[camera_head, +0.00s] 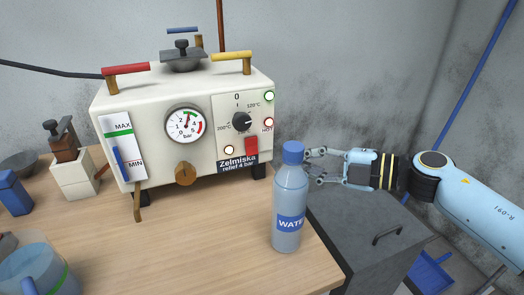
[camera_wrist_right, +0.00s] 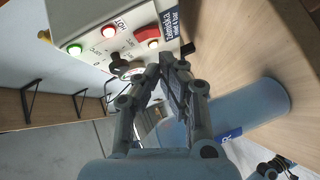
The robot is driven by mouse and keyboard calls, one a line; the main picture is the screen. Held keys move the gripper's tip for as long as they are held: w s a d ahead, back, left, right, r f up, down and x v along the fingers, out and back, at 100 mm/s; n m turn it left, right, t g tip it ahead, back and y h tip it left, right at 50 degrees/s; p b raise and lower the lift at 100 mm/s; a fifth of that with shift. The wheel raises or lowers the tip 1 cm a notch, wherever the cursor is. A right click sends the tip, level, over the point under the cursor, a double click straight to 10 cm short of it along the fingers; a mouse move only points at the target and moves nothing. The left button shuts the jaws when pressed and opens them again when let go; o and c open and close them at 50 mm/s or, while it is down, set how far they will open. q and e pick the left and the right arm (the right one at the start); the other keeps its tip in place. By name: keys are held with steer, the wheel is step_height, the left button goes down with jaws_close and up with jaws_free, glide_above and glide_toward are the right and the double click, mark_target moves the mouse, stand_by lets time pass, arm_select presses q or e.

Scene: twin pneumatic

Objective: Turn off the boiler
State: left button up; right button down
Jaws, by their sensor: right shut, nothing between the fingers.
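The boiler (camera_head: 180,100) is a white box on the wooden table, marked "Zelmiska relief 4 bar". Its front has a pressure gauge (camera_head: 185,125), a black dial knob (camera_head: 242,121) with 0 above it, and a red switch (camera_head: 251,148) below. The knob setting is unclear. A green light (camera_head: 269,96), a red light (camera_head: 268,122) and a whitish light (camera_head: 228,149) glow. The switch also shows in the right wrist view (camera_wrist_right: 147,33). My right gripper (camera_head: 308,167) is shut and empty, right of the boiler and behind the bottle. My left gripper is not in view.
A blue-capped water bottle (camera_head: 288,205) stands upright at the table's right edge, partly in front of my right gripper. A grey cabinet (camera_head: 370,225) is beside the table. A blue jug (camera_head: 40,270) is front left. Table space before the boiler is clear.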

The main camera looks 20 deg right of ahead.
mark_target(252, 146)
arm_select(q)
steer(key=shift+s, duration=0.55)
arm_select(e)
steer(key=w+a+n+g, duration=0.1)
steer(key=w+a, duration=0.5)
steer(key=a, duration=0.2)
steer(key=shift+f+n, duration=0.4)
steer(key=shift+f, duration=0.05)
steer(key=shift+w, duration=0.1)
